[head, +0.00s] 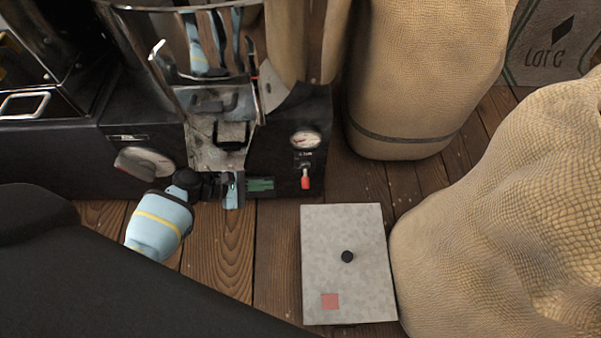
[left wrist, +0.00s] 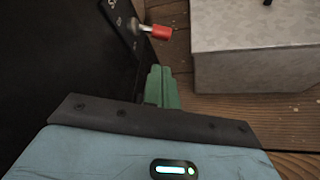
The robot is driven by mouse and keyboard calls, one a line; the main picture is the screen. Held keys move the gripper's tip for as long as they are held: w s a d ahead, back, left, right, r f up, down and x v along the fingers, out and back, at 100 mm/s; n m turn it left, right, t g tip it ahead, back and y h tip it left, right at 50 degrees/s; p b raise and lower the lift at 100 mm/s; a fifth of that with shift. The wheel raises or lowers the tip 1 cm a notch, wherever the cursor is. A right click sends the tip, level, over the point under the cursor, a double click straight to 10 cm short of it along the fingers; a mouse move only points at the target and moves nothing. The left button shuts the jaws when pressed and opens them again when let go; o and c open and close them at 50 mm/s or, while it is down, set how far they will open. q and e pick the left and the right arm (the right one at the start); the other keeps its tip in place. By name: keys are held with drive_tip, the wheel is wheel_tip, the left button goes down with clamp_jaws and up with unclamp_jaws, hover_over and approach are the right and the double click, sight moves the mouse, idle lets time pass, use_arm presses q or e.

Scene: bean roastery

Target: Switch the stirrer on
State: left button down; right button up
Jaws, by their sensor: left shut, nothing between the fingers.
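The switch (head: 306,180) is a small lever with a red tip on the black front of the roaster, below a round gauge. In the head view its red tip hangs downward. The left wrist view shows the red tip (left wrist: 161,32) and its metal stem beside a partly readable label. My left gripper (head: 272,184) is shut and empty, with green fingers pointing right along the roaster front. The fingertips are just left of the switch and appear apart from it. The fingers also show in the left wrist view (left wrist: 161,72). My right gripper is not in view.
A grey box (head: 343,230) with a black knob and a pink square stands on the wooden floor right of the switch. Full sacks (head: 420,70) (head: 510,210) stand behind and right. A metal chute (head: 218,150) and cooling drum sit above my left gripper.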

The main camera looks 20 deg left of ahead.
sight(305, 178)
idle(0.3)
use_arm(q)
drive_tip(key=b+x, duration=0.4)
drive_tip(key=x, duration=0.6)
